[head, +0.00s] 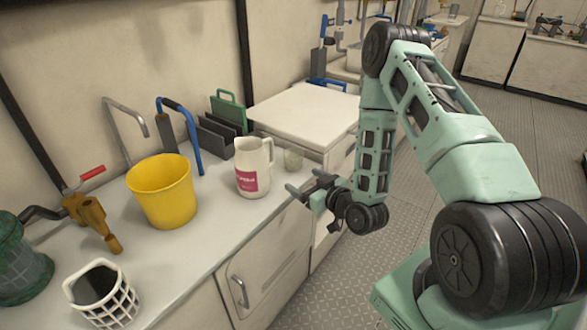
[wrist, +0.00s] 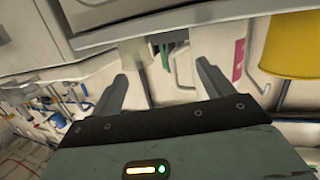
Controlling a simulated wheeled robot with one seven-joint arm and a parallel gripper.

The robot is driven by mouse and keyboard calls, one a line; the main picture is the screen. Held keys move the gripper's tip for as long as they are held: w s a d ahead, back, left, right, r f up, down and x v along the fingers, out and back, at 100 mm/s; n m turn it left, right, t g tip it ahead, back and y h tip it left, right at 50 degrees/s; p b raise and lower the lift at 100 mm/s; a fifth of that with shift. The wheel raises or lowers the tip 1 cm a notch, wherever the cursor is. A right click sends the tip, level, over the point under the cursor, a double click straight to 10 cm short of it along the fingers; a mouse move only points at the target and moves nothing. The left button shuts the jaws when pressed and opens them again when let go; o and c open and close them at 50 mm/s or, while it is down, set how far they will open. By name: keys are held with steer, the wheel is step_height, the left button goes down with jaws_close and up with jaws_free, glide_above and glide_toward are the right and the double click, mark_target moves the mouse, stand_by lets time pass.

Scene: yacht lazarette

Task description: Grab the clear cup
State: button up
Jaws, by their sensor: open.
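The clear cup (head: 293,158) is small and see-through. It stands on the light counter just right of a white jug (head: 252,167) with a pink label. My gripper (head: 304,183) is open and empty, in front of the cup near the counter's front edge and apart from it. In the wrist view the picture is turned over. A pale cup-like shape (wrist: 136,53) shows beyond the left finger of my gripper (wrist: 162,72); it appears to be the cup. Part of the jug with its pink label (wrist: 238,60) shows to the right.
A yellow bucket (head: 161,190) stands left of the jug, also in the wrist view (wrist: 290,48). A white basket (head: 103,296) and a green container (head: 22,262) are at the near left. A raised white worktop (head: 305,112) lies behind the cup. The floor at right is clear.

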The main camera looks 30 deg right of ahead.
steer(key=s+d+f+m+t+h, duration=0.1)
steer(key=s+d+m+t+h, duration=0.1)
steer(key=s+d, duration=0.1)
glide_toward(289, 153)
steer(key=w, duration=0.4)
steer(key=shift+f+p, duration=0.2)
steer(key=shift+p, duration=0.15)
steer(key=shift+w+d+r+p, duration=0.1)
steer(key=shift+w+p, duration=0.05)
steer(key=shift+w, duration=1.15)
steer(key=shift+w+d+r+p, duration=0.1)
steer(key=shift+w+p, duration=0.05)
steer(key=shift+w, duration=1.2)
steer(key=c, duration=1)
